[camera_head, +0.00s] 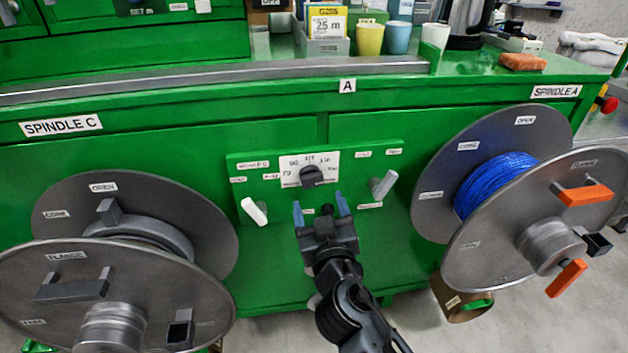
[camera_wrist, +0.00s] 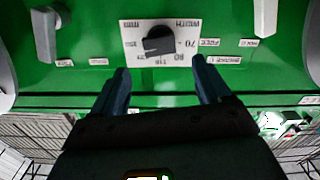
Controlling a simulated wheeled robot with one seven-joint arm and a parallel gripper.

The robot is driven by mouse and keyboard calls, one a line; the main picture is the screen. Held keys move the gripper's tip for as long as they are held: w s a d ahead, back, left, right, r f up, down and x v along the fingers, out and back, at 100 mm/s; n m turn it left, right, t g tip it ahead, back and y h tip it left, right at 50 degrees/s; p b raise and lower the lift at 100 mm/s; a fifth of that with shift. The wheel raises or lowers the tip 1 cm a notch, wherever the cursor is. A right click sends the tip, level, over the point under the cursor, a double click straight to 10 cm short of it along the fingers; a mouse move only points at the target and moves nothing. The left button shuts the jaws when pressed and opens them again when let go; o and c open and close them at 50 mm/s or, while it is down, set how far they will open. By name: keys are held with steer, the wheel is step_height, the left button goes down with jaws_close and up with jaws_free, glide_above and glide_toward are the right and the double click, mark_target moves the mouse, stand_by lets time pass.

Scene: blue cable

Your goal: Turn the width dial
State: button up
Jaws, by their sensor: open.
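The width dial is a dark round knob (camera_head: 311,175) on a white scale plate (camera_head: 293,163), set in a green panel between the two spindles. In the wrist view the dial (camera_wrist: 158,41) shows near the top centre, with printed marks around it. My gripper (camera_head: 322,203) is just below the dial and in front of the panel, its two blue fingers apart with nothing between them. In the wrist view the fingertips (camera_wrist: 157,66) stand on either side below the dial, apart from it.
A white lever (camera_head: 254,211) is left of the dial and a grey lever (camera_head: 383,185) right of it. Spindle C's empty reel (camera_head: 75,290) stands at left. Spindle A's reel (camera_head: 480,265) with blue cable (camera_head: 495,183) stands at right. Cups and boxes stand on the bench above.

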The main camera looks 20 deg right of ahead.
mark_target(313, 182)
steer(key=x, duration=0.7)
steer(key=shift+p, duration=0.3)
steer(key=c, duration=1)
